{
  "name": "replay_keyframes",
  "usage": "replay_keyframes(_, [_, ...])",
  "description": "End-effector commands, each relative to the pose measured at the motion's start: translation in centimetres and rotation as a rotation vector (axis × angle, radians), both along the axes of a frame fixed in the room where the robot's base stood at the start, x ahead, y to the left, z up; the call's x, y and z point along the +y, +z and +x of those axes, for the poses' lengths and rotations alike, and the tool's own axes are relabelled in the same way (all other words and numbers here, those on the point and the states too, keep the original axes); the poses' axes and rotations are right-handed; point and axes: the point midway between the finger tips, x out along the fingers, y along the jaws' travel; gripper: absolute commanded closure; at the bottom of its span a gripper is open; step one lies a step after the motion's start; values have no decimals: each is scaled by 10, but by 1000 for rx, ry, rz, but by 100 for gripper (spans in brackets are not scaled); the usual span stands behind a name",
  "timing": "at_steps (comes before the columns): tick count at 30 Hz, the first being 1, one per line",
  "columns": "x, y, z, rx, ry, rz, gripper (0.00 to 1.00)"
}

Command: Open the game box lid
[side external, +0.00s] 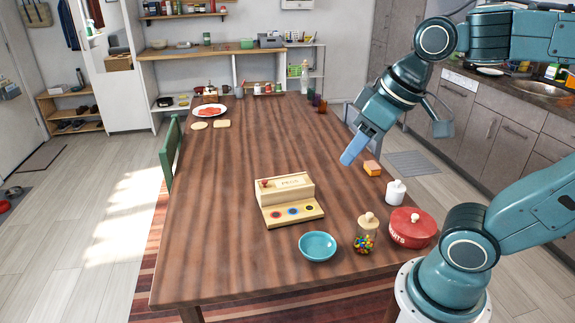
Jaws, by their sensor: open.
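The game box (285,188) is a pale wooden box near the middle of the table. Its upright rear part has lettering and a small red mark on its upper face. A lower front strip shows several coloured round marks. I cannot tell from this view where the lid's edge runs. My gripper (348,158) is in the air above the table, to the right of the box and farther back, with its fingers pointing down and left. It is open, clear of the box and holds nothing visible.
A turquoise bowl (317,246), a candy jar (365,240), a red tin (411,228), a white bottle (396,192) and a sponge (372,168) stand in front and to the right of the box.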

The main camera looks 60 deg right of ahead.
Motion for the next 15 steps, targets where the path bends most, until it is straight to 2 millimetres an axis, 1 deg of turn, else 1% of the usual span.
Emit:
replay_keyframes(1, [-2,4,10,13,-1,-3,59])
replay_keyframes(6, [-10,17,44,53,4,-15,59])
replay_keyframes(10, [-17,23,72,83,8,-24,59])
replay_keyframes(15, [-29,26,109,125,13,-31,59])
